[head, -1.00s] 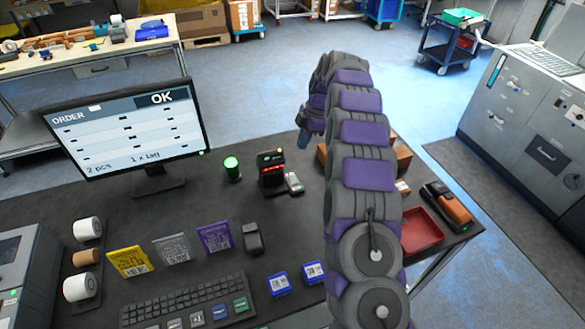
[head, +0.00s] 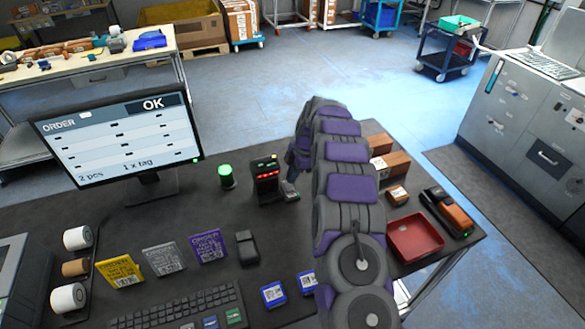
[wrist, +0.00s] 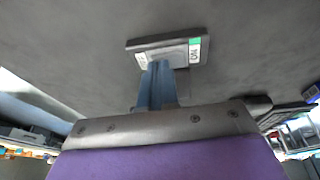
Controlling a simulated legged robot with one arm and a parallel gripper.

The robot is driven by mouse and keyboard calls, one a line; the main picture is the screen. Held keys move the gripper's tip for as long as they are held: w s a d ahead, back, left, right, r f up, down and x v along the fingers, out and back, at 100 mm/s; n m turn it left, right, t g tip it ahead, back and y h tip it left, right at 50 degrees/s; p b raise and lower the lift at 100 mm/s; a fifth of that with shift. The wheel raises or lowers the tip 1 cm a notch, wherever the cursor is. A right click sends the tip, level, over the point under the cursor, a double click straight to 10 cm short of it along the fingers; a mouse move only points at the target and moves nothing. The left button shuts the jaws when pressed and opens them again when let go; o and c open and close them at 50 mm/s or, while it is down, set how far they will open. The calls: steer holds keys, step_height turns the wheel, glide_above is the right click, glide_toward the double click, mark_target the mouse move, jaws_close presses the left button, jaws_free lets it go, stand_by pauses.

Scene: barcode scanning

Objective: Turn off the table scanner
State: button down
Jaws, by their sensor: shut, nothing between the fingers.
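The table scanner (head: 267,182) is a black upright box with red lights on its front, in the middle of the desk in the head view. A small grey switch block (head: 289,192) sits at its right foot. In the wrist view the switch block (wrist: 172,47) shows a pale rocker face and a green end marked ON. My gripper (wrist: 158,68) is shut and empty. Its blue fingertips overlap the block's near edge in the wrist view; I cannot tell whether they touch. In the head view my arm hides part of the gripper.
A monitor (head: 122,135) showing OK and a green-lit cylinder (head: 226,176) stand to the left. A keyboard (head: 180,308) and cards lie in front. Small boxes (head: 388,162), a red tray (head: 415,237) and a handheld device (head: 447,212) are to the right.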

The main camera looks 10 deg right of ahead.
steer(key=shift+f, duration=0.4)
steer(key=shift+a, duration=0.55)
steer(key=shift+d+f, duration=0.15)
steer(key=shift+d, duration=0.1)
steer(key=shift+s+d+b, duration=0.15)
steer(key=shift+s+b, duration=0.2)
steer(key=shift+s, duration=0.3)
steer(key=shift+r, duration=0.25)
